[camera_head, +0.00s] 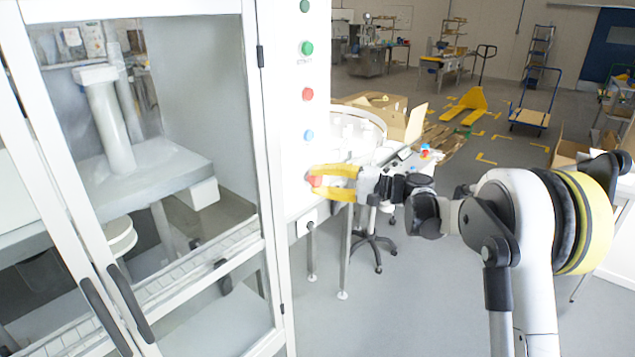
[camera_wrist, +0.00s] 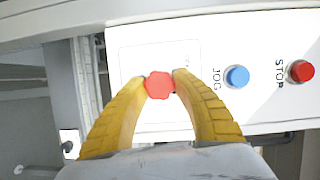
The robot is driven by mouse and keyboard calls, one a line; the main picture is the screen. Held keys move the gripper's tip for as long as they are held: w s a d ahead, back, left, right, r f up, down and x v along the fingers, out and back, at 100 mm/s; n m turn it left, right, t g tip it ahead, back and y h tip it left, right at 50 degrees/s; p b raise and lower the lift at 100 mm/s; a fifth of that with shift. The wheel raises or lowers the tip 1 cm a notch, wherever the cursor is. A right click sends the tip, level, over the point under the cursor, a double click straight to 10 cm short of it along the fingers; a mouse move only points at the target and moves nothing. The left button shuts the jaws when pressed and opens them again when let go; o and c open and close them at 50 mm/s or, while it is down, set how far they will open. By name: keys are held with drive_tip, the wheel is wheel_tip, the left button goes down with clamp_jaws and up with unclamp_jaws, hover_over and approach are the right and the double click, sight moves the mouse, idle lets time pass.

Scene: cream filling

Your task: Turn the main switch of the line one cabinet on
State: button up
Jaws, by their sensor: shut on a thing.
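The main switch is a red knob (camera_wrist: 159,85) on the white front panel of the cabinet (camera_wrist: 134,63). In the head view the knob (camera_head: 315,181) shows low on the narrow panel, below the blue button. My gripper (camera_wrist: 160,82) has yellow fingers, one on each side of the knob, shut on it. In the head view my gripper (camera_head: 318,182) reaches the panel from the right. The writing beside the knob is too faint to read, so its on or off position cannot be told.
The blue JOG button (camera_wrist: 237,76) and red STOP button (camera_wrist: 301,71) sit beside the knob. Green buttons (camera_head: 306,48) are higher on the panel. Glazed doors with dark handles (camera_head: 130,303) stand left.

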idle(0.4)
drive_tip(key=o, duration=1.2)
drive_tip(key=shift+a, duration=0.1)
drive_tip(key=v, duration=1.2)
